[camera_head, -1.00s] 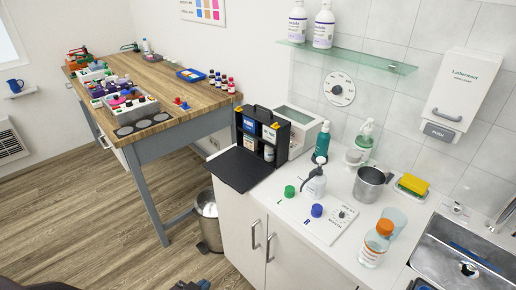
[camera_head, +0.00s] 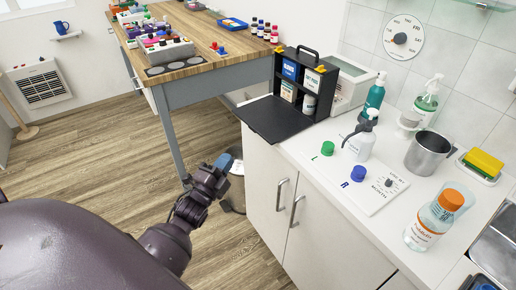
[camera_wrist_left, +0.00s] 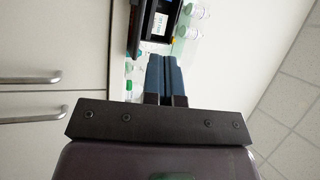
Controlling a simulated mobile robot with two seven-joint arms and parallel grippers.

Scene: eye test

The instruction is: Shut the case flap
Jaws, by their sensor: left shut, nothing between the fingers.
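The case flap (camera_head: 272,120) lies folded down, flat and level, reaching out past the counter's front edge. My left gripper (camera_head: 223,161) has blue fingertips, is shut and empty, and is left of and below the flap, apart from it. In the left wrist view its shut fingers (camera_wrist_left: 165,77) point toward the dark case (camera_wrist_left: 162,22). My right gripper is not in view.
A wooden workbench (camera_head: 190,75) stands behind left. A bin (camera_head: 236,187) is on the floor below the flap.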

